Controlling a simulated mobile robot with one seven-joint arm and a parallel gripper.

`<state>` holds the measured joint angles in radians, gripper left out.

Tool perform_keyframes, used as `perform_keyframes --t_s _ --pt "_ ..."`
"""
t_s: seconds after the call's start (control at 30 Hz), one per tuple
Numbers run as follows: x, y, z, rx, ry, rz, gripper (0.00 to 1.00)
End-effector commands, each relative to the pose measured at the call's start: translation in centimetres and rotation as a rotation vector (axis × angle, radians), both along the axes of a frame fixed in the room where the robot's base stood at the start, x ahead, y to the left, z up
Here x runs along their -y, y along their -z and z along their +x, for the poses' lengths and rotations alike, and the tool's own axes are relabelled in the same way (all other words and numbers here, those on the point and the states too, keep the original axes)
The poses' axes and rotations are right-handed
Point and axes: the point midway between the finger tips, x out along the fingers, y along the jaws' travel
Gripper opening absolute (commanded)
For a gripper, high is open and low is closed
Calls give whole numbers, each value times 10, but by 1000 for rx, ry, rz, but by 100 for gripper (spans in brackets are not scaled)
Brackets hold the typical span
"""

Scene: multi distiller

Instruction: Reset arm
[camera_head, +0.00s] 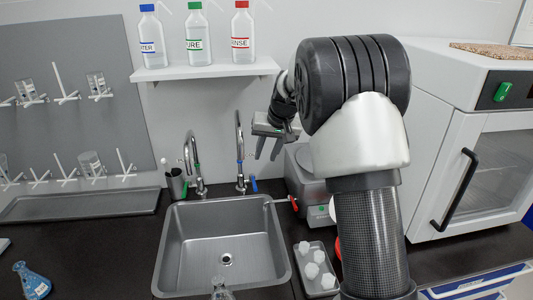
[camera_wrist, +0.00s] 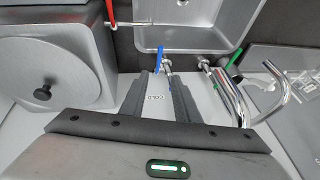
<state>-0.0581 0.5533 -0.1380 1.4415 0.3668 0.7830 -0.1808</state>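My arm rises at the right of the head view and bends over toward the back. My gripper (camera_head: 268,152) hangs in front of the wall, above the taps' right side and near the grey lidded machine (camera_head: 306,165). Its two fingers stand apart with nothing between them. In the wrist view my gripper (camera_wrist: 158,74) also shows two separated dark fingers, with a wall surface marked "COLD" visible between them.
A steel sink (camera_head: 224,240) with two taps (camera_head: 240,160) lies below. A shelf (camera_head: 205,70) holds three bottles. A white cabinet (camera_head: 470,150) stands right, partly behind my arm. A tray of white pieces (camera_head: 317,270) and a blue flask (camera_head: 32,281) sit on the dark counter.

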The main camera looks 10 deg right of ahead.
Motion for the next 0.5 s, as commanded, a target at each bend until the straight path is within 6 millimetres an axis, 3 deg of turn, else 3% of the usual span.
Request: perform_keyframes --t_s 0.27,0.37,0.5 --pt "0 -3 -2 1 0 0 29" --pt "1 -23 -16 7 0 -1 29" --pt "3 -74 -66 22 -3 -8 29"
